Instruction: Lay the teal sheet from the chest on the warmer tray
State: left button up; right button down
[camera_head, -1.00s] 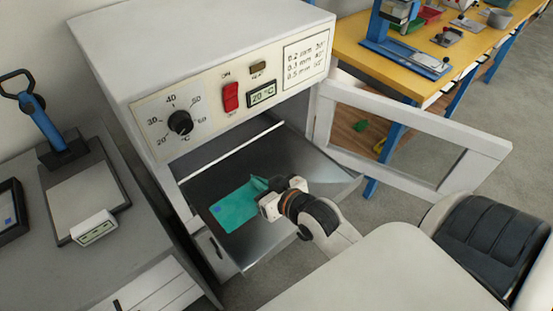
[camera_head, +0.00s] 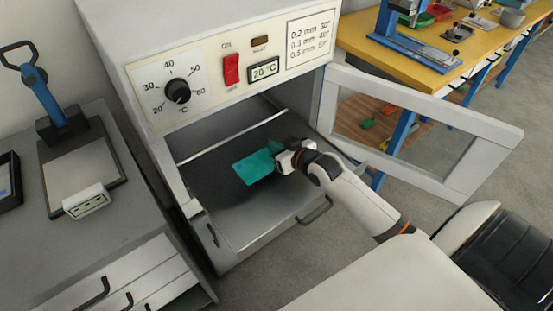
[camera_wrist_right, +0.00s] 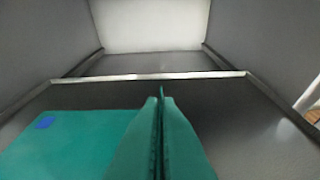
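The teal sheet (camera_head: 254,168) is over the dark warmer tray (camera_head: 240,215), inside the open mouth of the warmer. My right gripper (camera_head: 284,160) is shut on its right-hand edge, where the sheet bunches up. In the right wrist view the sheet (camera_wrist_right: 75,150) spreads flat to the left, with a blue mark at its far corner, and rises in folds at the pinch (camera_wrist_right: 160,115). I cannot tell whether its flat part touches the tray. The grey-white chest (camera_head: 150,270) with dark-handled drawers is at lower left. My left gripper is not in view.
The warmer door (camera_head: 480,165) stands open to the right of my right forearm. The control panel (camera_head: 215,75) overhangs the opening and reads 20 °C. A blue-handled device (camera_head: 62,110) and a scale-like plate stand on the left. A yellow bench (camera_head: 400,65) is behind.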

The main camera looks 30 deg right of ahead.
notch_tip(320, 180, down, 3)
jog(key=shift+s+f+b, duration=0.15)
jog(key=shift+b, duration=0.15)
jog(key=shift+f, duration=0.25)
jog(key=shift+a+r, duration=0.1)
jog(key=shift+f, duration=0.2)
jog(key=c, duration=1.6)
grip_release()
jog(key=shift+c, duration=0.2)
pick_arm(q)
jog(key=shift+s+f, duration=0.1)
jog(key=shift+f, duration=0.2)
pick_arm(e)
jog(key=shift+r, duration=0.1)
jog(key=shift+r, duration=0.15)
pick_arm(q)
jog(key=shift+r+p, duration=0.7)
pick_arm(e)
jog(key=v, duration=1.2)
